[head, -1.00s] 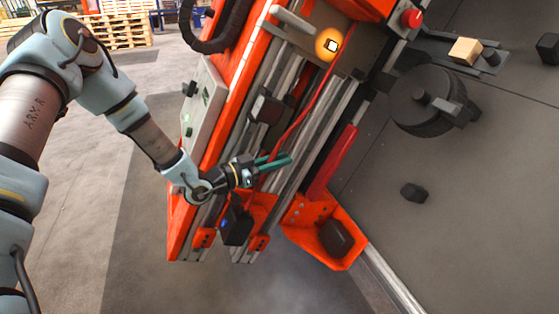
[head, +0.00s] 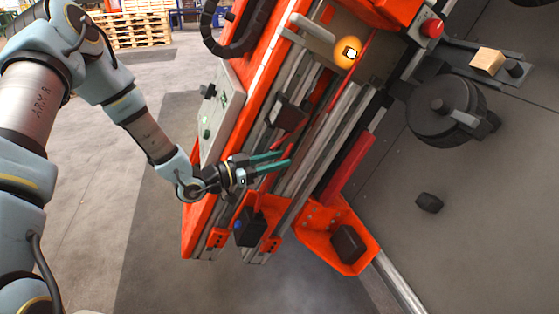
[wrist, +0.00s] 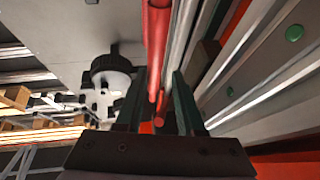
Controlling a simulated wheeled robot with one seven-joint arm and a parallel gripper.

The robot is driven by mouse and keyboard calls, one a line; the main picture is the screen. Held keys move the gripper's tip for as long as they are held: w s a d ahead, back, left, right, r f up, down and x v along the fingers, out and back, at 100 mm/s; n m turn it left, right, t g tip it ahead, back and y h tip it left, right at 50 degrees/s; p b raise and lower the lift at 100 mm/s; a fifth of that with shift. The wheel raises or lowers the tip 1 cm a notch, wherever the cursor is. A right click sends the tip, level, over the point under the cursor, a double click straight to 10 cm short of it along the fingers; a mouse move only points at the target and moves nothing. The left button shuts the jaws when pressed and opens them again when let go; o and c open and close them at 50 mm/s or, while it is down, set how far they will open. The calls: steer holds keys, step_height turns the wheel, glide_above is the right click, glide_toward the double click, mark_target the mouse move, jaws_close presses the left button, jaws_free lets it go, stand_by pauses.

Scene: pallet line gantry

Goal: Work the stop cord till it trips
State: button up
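The red stop cord (wrist: 156,40) runs down from the top of the wrist view into the space between my green fingers. My gripper (wrist: 160,98) is open, with a finger on each side of the cord. Whether either finger touches the cord I cannot tell. In the head view my gripper (head: 285,159) reaches rightward over the gantry's metal rails, its two fingers apart. The cord is hard to make out near the fingers there. An amber lamp (head: 343,56) glows at the top of the gantry.
The orange gantry frame (head: 195,230) and grey rails stand close around my gripper. A control box (head: 214,120) with green buttons is at left. A red button (head: 431,28), a black wheel (head: 437,112) and an orange bracket (head: 365,252) are at right. Open floor lies left.

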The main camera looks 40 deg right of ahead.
steer(key=shift+o, duration=0.9)
steer(key=w+a, duration=0.2)
steer(key=a, duration=0.8)
steer(key=shift+a, duration=0.3)
steer(key=shift+w, duration=0.1)
